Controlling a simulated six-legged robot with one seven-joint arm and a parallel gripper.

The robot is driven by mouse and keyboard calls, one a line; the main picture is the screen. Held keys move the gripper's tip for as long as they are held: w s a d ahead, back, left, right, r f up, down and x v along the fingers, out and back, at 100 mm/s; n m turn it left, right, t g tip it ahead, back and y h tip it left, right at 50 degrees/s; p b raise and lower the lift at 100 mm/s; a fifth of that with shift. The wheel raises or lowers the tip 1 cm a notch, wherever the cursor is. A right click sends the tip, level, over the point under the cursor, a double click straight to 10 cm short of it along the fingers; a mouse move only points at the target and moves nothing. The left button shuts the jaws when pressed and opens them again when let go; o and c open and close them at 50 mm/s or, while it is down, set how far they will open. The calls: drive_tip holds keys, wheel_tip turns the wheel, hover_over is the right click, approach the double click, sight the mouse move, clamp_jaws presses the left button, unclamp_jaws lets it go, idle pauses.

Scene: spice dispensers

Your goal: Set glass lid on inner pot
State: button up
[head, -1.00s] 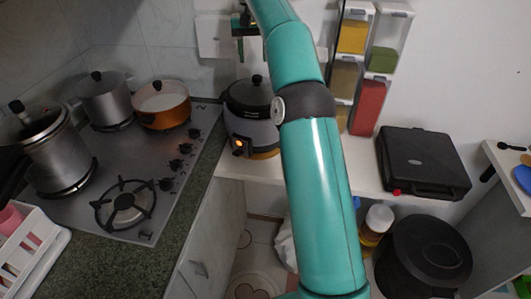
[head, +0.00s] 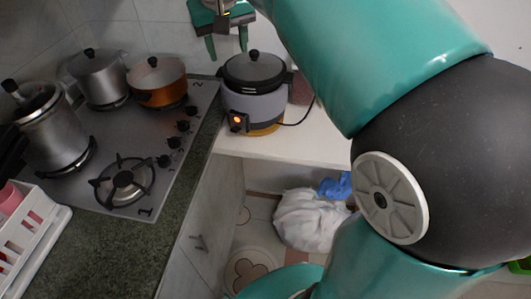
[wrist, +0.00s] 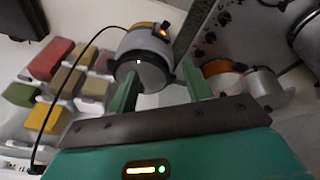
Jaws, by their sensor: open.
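The grey electric cooker (head: 252,105) stands on the white counter with its orange light lit; the inner pot inside it is hidden. A dark, round glass lid (head: 254,72) with a black knob sits on top of the cooker. In the wrist view the cooker (wrist: 150,42) and the dark lid (wrist: 150,76) lie beyond the fingers. My gripper (head: 227,45) is open and empty, fingers pointing down, apart from the lid. In the wrist view my gripper (wrist: 160,72) has its two green fingers spread, with the lid showing between them.
A dark hob (head: 140,150) at left carries an orange pot (head: 160,88), a lidded steel pot (head: 98,80) and a pressure cooker (head: 50,135). A black cord runs from the cooker. Coloured spice dispensers (wrist: 72,80) stand left in the wrist view. A white bag (head: 310,220) lies below the counter.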

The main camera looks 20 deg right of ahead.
drive_tip(key=s+f+t, duration=0.1)
drive_tip(key=s+f, duration=0.6)
drive_tip(key=s, duration=0.3)
drive_tip(key=s+a+f+t+y, duration=0.1)
drive_tip(key=s+f, duration=0.6)
drive_tip(key=s, duration=0.4)
drive_tip(key=shift+n+t, duration=0.3)
drive_tip(key=shift+f, duration=0.1)
idle(0.6)
